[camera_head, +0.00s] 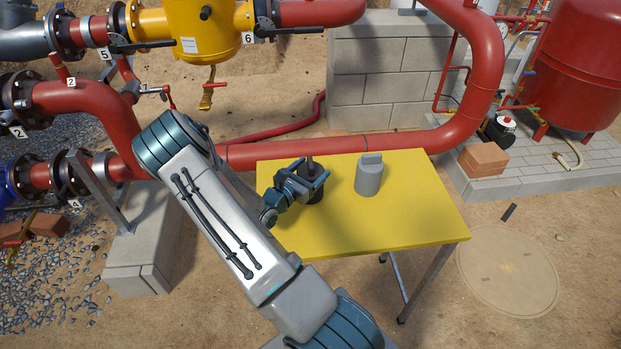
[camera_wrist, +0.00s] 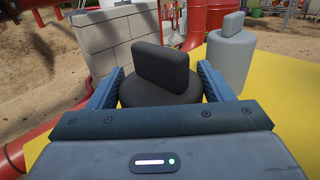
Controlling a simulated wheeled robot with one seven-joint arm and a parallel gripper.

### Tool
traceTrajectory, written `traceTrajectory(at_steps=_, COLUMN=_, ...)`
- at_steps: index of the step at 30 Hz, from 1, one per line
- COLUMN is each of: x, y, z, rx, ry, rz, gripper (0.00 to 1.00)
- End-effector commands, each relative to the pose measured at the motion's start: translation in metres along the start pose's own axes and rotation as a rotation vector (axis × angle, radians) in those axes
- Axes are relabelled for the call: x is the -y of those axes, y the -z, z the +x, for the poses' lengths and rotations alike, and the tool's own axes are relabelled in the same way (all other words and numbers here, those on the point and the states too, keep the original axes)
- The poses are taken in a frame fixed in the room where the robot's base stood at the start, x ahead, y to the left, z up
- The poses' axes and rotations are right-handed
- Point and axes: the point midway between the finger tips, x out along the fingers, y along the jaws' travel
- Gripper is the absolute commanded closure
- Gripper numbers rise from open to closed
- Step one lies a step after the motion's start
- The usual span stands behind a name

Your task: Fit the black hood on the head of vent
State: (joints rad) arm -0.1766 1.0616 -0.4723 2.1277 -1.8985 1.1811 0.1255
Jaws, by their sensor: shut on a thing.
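The black hood (camera_wrist: 163,75) is a round black body with an upright flat fin on top. My gripper (camera_head: 310,176) is shut on it, with a blue finger on each side of the round body in the wrist view. In the head view the black hood (camera_head: 311,196) is at the left part of the yellow table. I cannot tell whether it touches the table top. A grey piece of similar shape (camera_head: 369,178), a cylinder with a fin on top, stands upright to its right. It also shows in the wrist view (camera_wrist: 230,58). I cannot make out which thing is the vent.
The yellow table (camera_head: 420,215) has free room at its right and front. Red pipes (camera_head: 380,145) run behind it, with a grey block wall (camera_head: 370,85) beyond. A red tank (camera_head: 580,70) stands at the back right. Valves and a yellow vessel (camera_head: 195,30) are at the upper left.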

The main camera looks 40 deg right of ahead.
Motion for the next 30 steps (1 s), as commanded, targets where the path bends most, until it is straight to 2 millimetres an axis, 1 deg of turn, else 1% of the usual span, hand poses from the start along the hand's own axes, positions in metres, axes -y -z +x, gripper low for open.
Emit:
traceTrajectory(at_steps=5, x=0.000, y=-0.001, z=0.000, rx=0.000, ry=0.000, rz=0.001, gripper=0.53)
traceTrajectory(at_steps=10, x=-0.001, y=-0.009, z=0.000, rx=0.001, ry=0.000, rz=0.002, gripper=0.53)
traceTrajectory(at_steps=14, x=0.000, y=-0.021, z=0.000, rx=0.001, ry=0.000, rz=0.003, gripper=0.53)
traceTrajectory(at_steps=18, x=0.000, y=-0.043, z=0.000, rx=0.000, ry=-0.001, rz=0.005, gripper=0.53)
traceTrajectory(at_steps=21, x=0.028, y=-0.055, z=-0.002, rx=-0.002, ry=0.004, rz=0.000, gripper=0.53)
traceTrajectory(at_steps=24, x=0.050, y=-0.068, z=-0.004, rx=-0.001, ry=0.003, rz=0.001, gripper=0.53)
traceTrajectory(at_steps=30, x=0.087, y=-0.092, z=-0.006, rx=0.000, ry=0.002, rz=0.002, gripper=0.53)
